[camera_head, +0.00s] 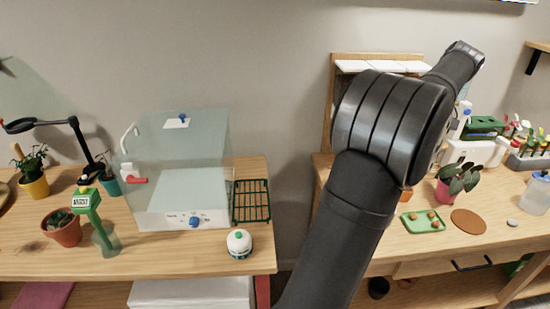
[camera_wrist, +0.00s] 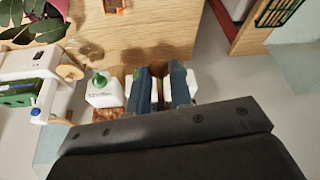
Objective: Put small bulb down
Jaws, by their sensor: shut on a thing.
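My gripper (camera_wrist: 162,72) points down over the wooden bench in the wrist view, its two dark blue-grey fingers a narrow gap apart. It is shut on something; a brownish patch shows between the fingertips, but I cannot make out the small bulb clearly. White bottles stand behind and beside the fingers. In the head view my own arm hides the gripper. A green tray (camera_head: 408,228) with a few brown bulbs (camera_head: 431,214) lies on the right bench, left of a round brown mat (camera_head: 468,221).
White bottles, one with a green cap (camera_wrist: 104,92), stand close to the fingers. A white device (camera_wrist: 22,66) is at the left. A potted plant (camera_head: 455,180) stands behind the green tray. Bare wood (camera_wrist: 150,30) lies beyond the fingertips. A floor gap separates the two benches.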

